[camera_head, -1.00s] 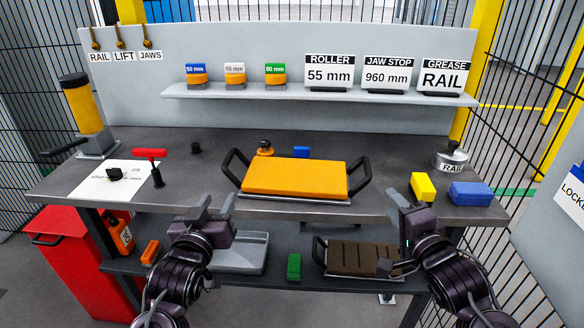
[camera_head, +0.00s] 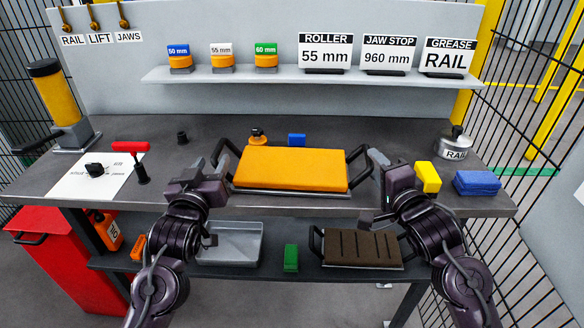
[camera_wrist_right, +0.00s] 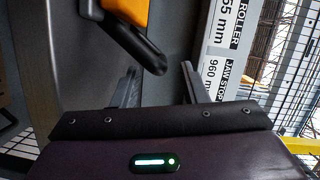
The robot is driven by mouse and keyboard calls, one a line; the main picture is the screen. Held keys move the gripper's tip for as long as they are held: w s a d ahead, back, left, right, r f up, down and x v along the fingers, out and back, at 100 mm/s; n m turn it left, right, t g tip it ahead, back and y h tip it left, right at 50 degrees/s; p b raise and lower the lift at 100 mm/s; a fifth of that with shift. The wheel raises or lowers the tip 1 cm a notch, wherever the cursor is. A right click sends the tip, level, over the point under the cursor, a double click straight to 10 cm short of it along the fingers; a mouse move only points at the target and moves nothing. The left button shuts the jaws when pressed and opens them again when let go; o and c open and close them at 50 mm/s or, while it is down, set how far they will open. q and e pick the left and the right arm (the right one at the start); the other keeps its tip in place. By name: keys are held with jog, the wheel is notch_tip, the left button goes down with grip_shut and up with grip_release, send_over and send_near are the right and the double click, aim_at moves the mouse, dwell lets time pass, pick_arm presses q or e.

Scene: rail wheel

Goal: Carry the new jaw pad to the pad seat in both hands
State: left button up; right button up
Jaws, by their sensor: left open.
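The orange jaw pad (camera_head: 291,168), on a thin metal plate with a black handle at each end, lies flat on the grey workbench. My left gripper (camera_head: 218,172) is open near the pad's left handle (camera_head: 222,156); whether they touch is unclear. My right gripper (camera_head: 377,168) is just right of the right handle (camera_head: 357,158). In the right wrist view (camera_wrist_right: 160,85) its two fingers stand apart, empty, with the right handle (camera_wrist_right: 142,45) ahead of the gap. I cannot make out a pad seat.
A brown grooved pad (camera_head: 360,247), grey tray (camera_head: 232,243) and green block (camera_head: 291,258) are on the lower shelf. Yellow (camera_head: 428,177) and blue (camera_head: 477,183) blocks sit right of my right gripper.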

pick_arm(q)
jog(key=shift+w+d, duration=0.15)
jog(key=shift+w, duration=1.95)
pick_arm(e)
jog(key=shift+x, duration=2.15)
pick_arm(q)
grip_shut()
pick_arm(e)
grip_shut()
jog(key=shift+d, duration=0.15)
